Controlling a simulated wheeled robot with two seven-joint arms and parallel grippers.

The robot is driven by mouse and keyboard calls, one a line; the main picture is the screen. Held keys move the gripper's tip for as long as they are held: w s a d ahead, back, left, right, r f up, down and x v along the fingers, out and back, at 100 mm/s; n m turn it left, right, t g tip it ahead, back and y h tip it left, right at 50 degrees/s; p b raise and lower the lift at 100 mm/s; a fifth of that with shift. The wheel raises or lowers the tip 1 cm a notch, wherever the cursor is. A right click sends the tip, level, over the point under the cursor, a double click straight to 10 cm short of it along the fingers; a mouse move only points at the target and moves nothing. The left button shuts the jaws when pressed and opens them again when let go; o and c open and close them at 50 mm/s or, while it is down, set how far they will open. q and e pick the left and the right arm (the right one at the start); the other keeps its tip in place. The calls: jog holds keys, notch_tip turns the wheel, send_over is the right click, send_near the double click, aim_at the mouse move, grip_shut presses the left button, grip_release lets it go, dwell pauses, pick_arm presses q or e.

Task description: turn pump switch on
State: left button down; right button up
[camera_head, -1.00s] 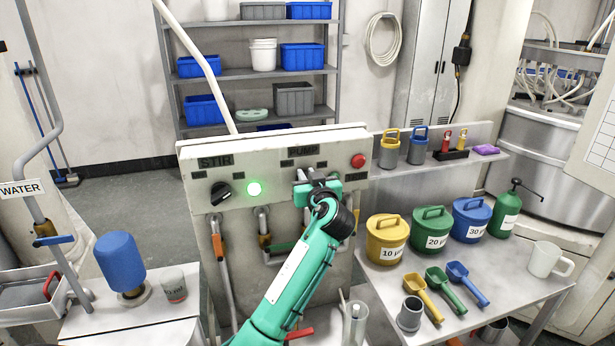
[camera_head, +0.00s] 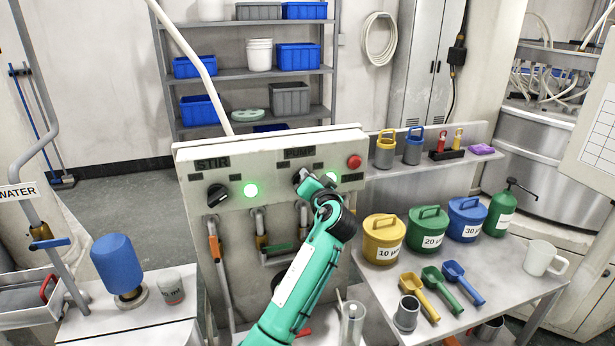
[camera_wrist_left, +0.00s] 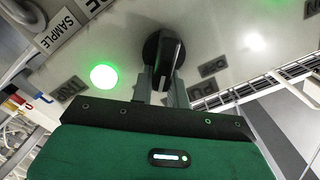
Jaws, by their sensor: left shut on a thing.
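The pump switch is a black rotary knob (camera_wrist_left: 163,62) on the sloped control panel (camera_head: 280,144), under the PUMP label (camera_head: 300,153). My left gripper (camera_wrist_left: 161,90) is shut on this knob, with one grey finger on each side of its grip. In the head view the gripper (camera_head: 304,182) covers most of the knob. A lamp (camera_head: 332,178) just right of the knob glows green; it also shows in the wrist view (camera_wrist_left: 103,76). My right gripper is not in view.
The STIR knob (camera_head: 218,195) and its lit green lamp (camera_head: 251,190) are left on the panel. A red button (camera_head: 354,161) sits at the panel's right. Pipes with an orange handle (camera_head: 213,248) hang below. A table with lidded tubs and scoops stands right.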

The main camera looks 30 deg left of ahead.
pick_arm(q)
jog(key=shift+w+d+f+m+p, duration=0.15)
jog(key=shift+m+p, duration=0.15)
jog(key=shift+m, duration=0.65)
jog(key=shift+w+f+m+p, duration=0.15)
jog(key=shift+m+p, duration=0.15)
jog(key=shift+m, duration=0.65)
jog(key=shift+s, duration=0.1)
jog(key=c, duration=1.4)
grip_release()
jog(key=shift+f, duration=0.1)
jog(key=shift+o, duration=0.2)
jog(key=shift+d, duration=0.1)
